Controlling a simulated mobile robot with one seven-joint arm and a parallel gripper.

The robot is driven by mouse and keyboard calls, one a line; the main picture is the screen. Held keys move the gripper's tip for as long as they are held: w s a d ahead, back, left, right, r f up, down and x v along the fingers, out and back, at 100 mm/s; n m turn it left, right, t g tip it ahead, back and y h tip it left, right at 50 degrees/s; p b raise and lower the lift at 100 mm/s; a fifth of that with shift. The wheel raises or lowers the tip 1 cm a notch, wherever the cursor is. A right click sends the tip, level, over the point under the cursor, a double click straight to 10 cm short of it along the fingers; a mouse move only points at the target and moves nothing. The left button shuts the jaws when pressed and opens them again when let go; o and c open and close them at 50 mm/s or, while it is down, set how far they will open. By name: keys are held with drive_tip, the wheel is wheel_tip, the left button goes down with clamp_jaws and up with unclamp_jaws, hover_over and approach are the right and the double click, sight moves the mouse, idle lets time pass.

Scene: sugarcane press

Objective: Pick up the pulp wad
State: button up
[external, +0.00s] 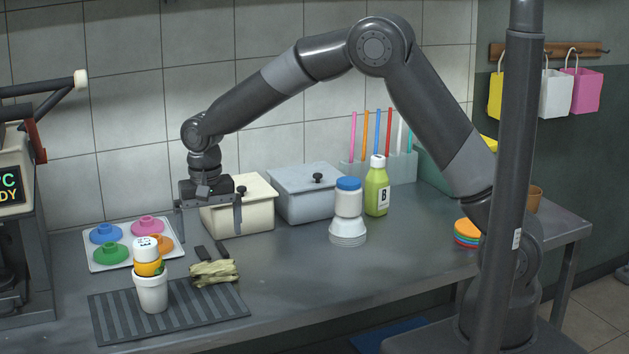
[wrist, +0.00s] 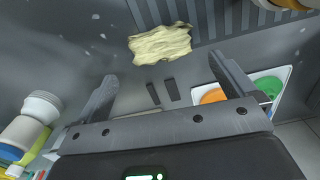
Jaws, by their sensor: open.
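The pulp wad (external: 214,272) is a pale yellow-green, crumpled, fibrous clump. It lies on the counter at the back edge of the ribbed dark mat (external: 205,305), right of a white cup. In the wrist view the wad (wrist: 160,44) lies ahead of the fingers, near the top middle. My gripper (external: 208,225) is open and empty, pointing down above the counter behind the wad. Both fingers show apart in the wrist view (wrist: 163,72), with nothing between them touching. The wad is in plain sight in both views.
A white cup (external: 152,292) with an orange item and white top stands left of the wad. A tray (external: 105,262) of coloured lids lies at left. Two dark flat pieces (external: 221,250) lie behind the wad. Lidded bins (external: 237,217) stand behind the gripper. The counter right of the wad is clear.

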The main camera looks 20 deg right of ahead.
hover_over(213, 265)
drive_tip(key=f, duration=0.4)
drive_tip(key=shift+s+f, duration=0.35)
drive_tip(key=shift+f, duration=0.05)
drive_tip(key=shift+w+f, duration=0.15)
drive_tip(key=shift+f, duration=1.2)
drive_tip(key=shift+w+f, duration=0.15)
drive_tip(key=shift+f, duration=1.2)
drive_tip(key=shift+c, duration=0.2)
drive_tip(key=c, duration=0.7)
drive_tip(key=shift+r, duration=0.15)
